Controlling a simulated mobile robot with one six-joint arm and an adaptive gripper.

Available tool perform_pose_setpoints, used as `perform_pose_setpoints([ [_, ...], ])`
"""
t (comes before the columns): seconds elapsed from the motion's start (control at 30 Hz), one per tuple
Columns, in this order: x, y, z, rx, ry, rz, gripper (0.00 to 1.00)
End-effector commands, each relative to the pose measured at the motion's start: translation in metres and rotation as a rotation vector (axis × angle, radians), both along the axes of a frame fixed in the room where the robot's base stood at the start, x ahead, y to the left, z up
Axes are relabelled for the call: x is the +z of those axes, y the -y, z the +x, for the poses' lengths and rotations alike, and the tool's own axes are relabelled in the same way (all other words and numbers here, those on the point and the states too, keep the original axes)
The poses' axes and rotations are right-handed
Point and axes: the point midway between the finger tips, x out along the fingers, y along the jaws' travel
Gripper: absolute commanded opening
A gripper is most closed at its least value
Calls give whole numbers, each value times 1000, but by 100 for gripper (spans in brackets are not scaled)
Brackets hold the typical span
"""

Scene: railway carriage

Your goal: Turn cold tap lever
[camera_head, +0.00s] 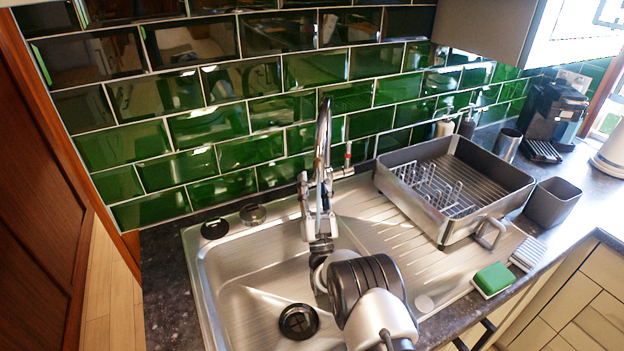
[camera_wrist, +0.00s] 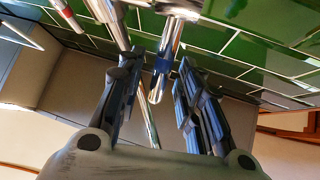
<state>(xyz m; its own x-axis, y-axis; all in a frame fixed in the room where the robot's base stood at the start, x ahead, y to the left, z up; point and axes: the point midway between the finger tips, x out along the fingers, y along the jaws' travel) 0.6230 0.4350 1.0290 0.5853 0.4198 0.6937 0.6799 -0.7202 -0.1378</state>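The chrome mixer tap (camera_head: 324,130) stands at the back of the steel sink against the green tiles. In the wrist view the cold lever (camera_wrist: 158,84), a chrome rod with a blue band, lies between the two fingers of my gripper (camera_wrist: 158,100). The fingers are apart, with visible gaps on both sides of the lever. In the head view my gripper (camera_head: 321,236) is in front of the tap body, and I cannot pick out the cold lever clearly there. The red-marked hot lever (camera_head: 347,156) sticks out at the tap's right; its red band also shows in the wrist view (camera_wrist: 66,7).
The sink basin (camera_head: 245,275) lies below my arm. A grey dish rack (camera_head: 455,225) stands on the drainer at the right, with a grey cup (camera_head: 552,203) beside it. A green sponge (camera_head: 493,279) lies near the front edge. The tiled wall (camera_head: 220,120) is close behind the tap.

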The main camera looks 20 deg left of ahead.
Motion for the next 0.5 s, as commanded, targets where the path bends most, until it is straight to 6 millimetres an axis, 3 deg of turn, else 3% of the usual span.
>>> perform_pose_setpoints([
  [0.3,-37,21,-30,0,-3,-2,33],
  [0.5,-43,26,-37,0,0,0,33],
])
